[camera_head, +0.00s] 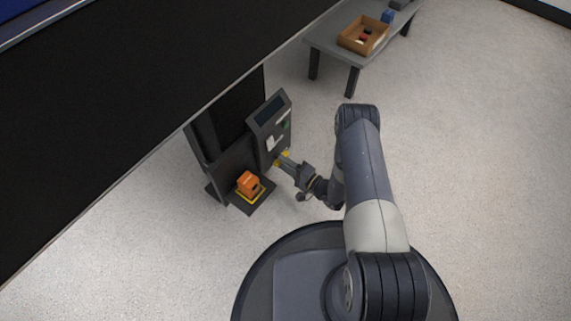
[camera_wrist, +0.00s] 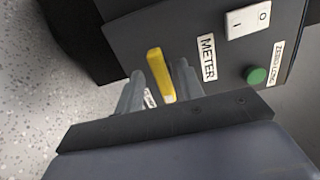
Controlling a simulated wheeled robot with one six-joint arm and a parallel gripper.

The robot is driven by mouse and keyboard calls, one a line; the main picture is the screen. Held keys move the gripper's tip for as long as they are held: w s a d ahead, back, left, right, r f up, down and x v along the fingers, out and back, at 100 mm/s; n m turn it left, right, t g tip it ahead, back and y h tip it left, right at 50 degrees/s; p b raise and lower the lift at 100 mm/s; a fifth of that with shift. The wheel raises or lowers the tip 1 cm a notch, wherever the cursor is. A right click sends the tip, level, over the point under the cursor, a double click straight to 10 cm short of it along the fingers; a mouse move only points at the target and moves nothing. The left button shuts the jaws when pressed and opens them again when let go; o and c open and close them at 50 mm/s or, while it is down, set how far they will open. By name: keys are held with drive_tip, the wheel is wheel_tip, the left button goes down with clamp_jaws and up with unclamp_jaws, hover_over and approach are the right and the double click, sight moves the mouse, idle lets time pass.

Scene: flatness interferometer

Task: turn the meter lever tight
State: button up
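The meter lever (camera_wrist: 160,72) is a yellow bar on the dark instrument panel, left of the METER label (camera_wrist: 207,57) in the wrist view. My gripper (camera_wrist: 159,84) has one finger on each side of the lever. Gaps show between the lever and both fingers, so the gripper looks open around it, not clamped. The fingers' far ends reach close to the panel. In the head view my gripper (camera_head: 284,160) is at the lower front of the grey instrument (camera_head: 262,138), with small yellow parts at its tip. The lever's base is partly hidden.
The panel also carries a white rocker switch (camera_wrist: 248,20) and a green button (camera_wrist: 257,75). An orange block (camera_head: 249,183) sits on a yellow-marked plate left of my gripper. A table with a brown box (camera_head: 362,36) stands at the back. Floor on the right is clear.

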drive_tip(key=p+v, duration=0.3)
drive_tip(key=v, duration=0.7)
drive_tip(key=shift+s+d, duration=0.2)
drive_tip(key=shift+d, duration=0.05)
drive_tip(key=shift+a, duration=0.1)
drive_tip(key=b+x, duration=0.3)
drive_tip(key=x, duration=0.7)
drive_tip(key=shift+w+a, duration=0.25)
drive_tip(key=shift+w, duration=0.05)
drive_tip(key=p+v, duration=0.3)
drive_tip(key=v, duration=0.8)
drive_tip(key=w+a+m+b, duration=0.2)
drive_tip(key=w+a+m, duration=0.3)
drive_tip(key=a, duration=0.3)
drive_tip(key=shift+w+a+r+m, duration=0.3)
drive_tip(key=shift+w+m, duration=0.1)
drive_tip(key=shift+w, duration=0.45)
